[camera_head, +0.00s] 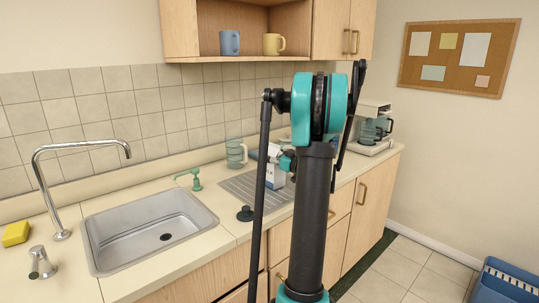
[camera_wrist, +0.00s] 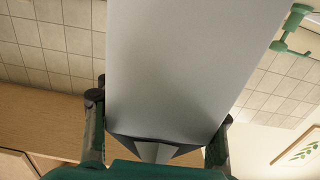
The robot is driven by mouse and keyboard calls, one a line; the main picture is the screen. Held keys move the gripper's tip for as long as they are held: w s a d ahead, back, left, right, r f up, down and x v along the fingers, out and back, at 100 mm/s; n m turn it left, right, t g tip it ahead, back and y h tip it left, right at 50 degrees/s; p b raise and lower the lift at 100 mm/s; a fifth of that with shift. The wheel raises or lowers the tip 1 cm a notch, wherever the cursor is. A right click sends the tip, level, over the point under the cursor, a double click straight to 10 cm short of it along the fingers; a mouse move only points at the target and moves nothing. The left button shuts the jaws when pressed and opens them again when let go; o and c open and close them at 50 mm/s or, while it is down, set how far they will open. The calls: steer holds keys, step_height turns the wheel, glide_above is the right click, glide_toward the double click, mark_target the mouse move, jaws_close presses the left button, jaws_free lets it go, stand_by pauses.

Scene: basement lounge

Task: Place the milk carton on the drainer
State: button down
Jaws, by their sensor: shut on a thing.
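The milk carton (camera_head: 275,177), white and blue, is upright or nearly so at the grooved metal drainer (camera_head: 238,184) right of the sink. My arm hides part of it, and I cannot tell whether its base touches the drainer. In the wrist view its plain grey-white side (camera_wrist: 185,70) fills the middle, with the folded top near the palm. My gripper (camera_wrist: 158,128) is shut on the carton, one finger on each side. In the head view my gripper (camera_head: 287,161) is mostly hidden behind my arm.
A clear mug (camera_head: 236,152) stands behind the drainer, a green soap dispenser (camera_head: 195,180) to its left. A black stopper (camera_head: 245,213) lies at its front left. The sink (camera_head: 155,232) and tap (camera_head: 75,150) are further left. A coffee maker (camera_head: 376,128) stands at the counter's right end.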

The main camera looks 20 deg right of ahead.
steer(key=shift+f, duration=0.2)
steer(key=c, duration=0.5)
jaws_free()
steer(key=shift+s+r, duration=0.1)
steer(key=shift+r, duration=0.15)
steer(key=v, duration=1.2)
